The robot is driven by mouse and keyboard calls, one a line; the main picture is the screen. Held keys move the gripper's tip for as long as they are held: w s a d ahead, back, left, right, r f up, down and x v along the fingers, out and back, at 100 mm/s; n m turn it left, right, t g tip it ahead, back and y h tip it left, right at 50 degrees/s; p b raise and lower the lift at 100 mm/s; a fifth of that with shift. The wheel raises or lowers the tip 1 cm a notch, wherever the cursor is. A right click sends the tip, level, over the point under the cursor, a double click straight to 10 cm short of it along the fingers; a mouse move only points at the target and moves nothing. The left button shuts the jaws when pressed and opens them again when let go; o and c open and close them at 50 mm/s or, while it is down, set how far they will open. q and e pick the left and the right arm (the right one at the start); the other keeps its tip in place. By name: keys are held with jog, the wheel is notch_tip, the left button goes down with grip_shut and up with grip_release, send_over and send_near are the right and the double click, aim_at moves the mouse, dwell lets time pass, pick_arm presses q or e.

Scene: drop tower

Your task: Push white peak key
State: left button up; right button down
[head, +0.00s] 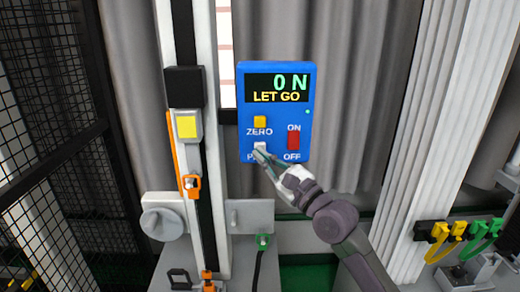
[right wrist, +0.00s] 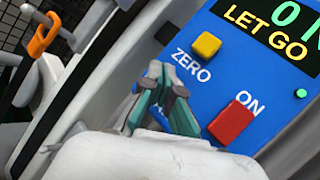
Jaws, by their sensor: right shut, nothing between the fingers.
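The white peak key (head: 260,146) sits on the blue panel (head: 276,180), below the yellow ZERO key (head: 260,121). Its label is mostly covered by my gripper. My right gripper (head: 263,156) is shut and empty, its fingertips at the white key's lower edge; I cannot tell whether they touch it. In the right wrist view the shut fingertips (right wrist: 167,75) are in front of the panel below the ZERO key (right wrist: 207,44), and the white key is hidden behind them. My left gripper is not in view.
The panel display (head: 276,88) reads 0 N and LET GO. A red ON/OFF switch (head: 293,140) is right of the keys. The tower column (head: 207,130) with an orange hook part (head: 191,185) stands at left. Yellow and green clips (head: 455,238) hang at lower right.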

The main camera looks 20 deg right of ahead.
jog(key=shift+w, duration=0.2)
dwell(0.4)
jog(key=shift+w+d, duration=0.15)
jog(key=shift+w, duration=0.1)
jog(key=shift+w+d, duration=0.15)
jog(key=shift+w, duration=0.35)
dwell(0.6)
jog(key=shift+s, duration=0.1)
jog(key=shift+s+a+p, duration=0.3)
jog(key=shift+s+p, duration=0.4)
jog(key=shift+s, duration=0.15)
